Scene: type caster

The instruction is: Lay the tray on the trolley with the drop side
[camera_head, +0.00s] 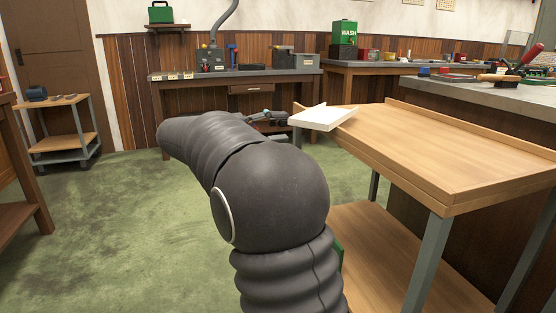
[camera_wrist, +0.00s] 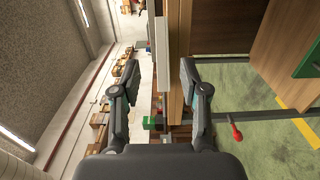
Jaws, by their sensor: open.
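My gripper (camera_head: 268,120) is just left of the tray, partly hidden behind my arm. The tray shows there edge-on as a white strip (camera_wrist: 162,50) ahead of the gap between the fingers, beside the trolley's wooden edge (camera_wrist: 179,60).
A smaller trolley (camera_head: 60,103) with a blue-grey item on top stands at the far left. Workbenches (camera_head: 240,73) with tools line the back wall, and another bench (camera_head: 480,90) stands behind the large trolley. Green floor (camera_head: 110,220) at left is clear. A red-ended piece (camera_wrist: 236,132) shows in the wrist view.

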